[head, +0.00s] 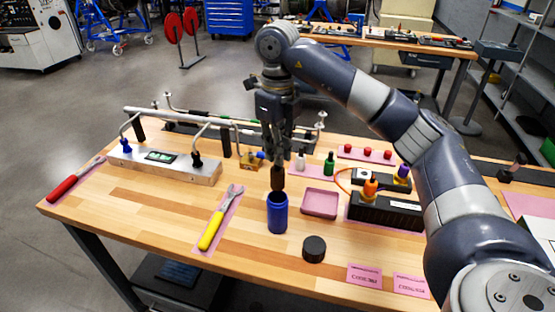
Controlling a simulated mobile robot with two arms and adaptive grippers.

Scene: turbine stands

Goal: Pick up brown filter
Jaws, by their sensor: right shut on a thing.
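The brown filter (278,180) is a small dark brown cylinder, held upright. My right gripper (278,164) points straight down and is shut on its upper part. The filter is directly above the mouth of an open blue canister (277,215) standing on the wooden table (150,215). Its lower end is at the canister's rim; I cannot tell whether it is slightly inside or just above. A black round cap (314,248) lies on the table, right of and nearer than the canister. My left gripper is not in view.
A pink tray (320,203) and a black block with colored knobs (385,211) are to the right.

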